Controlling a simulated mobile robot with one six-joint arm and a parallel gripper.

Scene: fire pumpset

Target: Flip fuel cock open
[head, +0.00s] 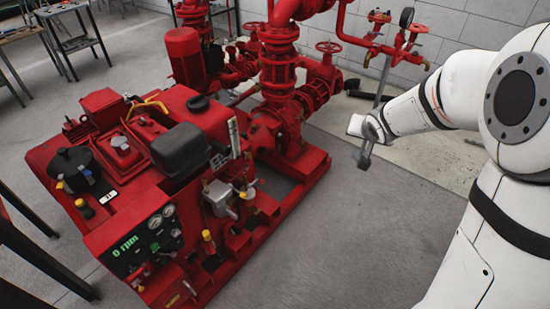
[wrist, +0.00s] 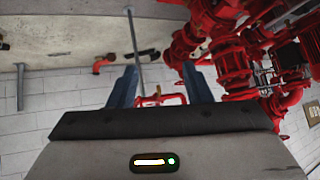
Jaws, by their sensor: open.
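The red fire pumpset (head: 262,215) stands on the floor in the head view, left of my arm. Small fittings sit on its near right side: a silver housing (head: 220,198), a small tap-like fitting (head: 247,190) and a yellow-capped part (head: 207,236). I cannot tell which of these is the fuel cock or how its lever is turned. My gripper (head: 364,155) is right of the pumpset, in the air and apart from it. In the wrist view my gripper (wrist: 160,82) has its two fingers spread, with nothing between them. The wrist view shows no clear fuel cock.
The control panel (head: 150,240) reads "0 rpm". Red piping with valve wheels (head: 328,47) and a gauge (head: 406,17) stands at the back by the white block wall (head: 470,25). Metal tables (head: 80,42) are at the left. The floor (head: 350,240) between pumpset and arm is clear.

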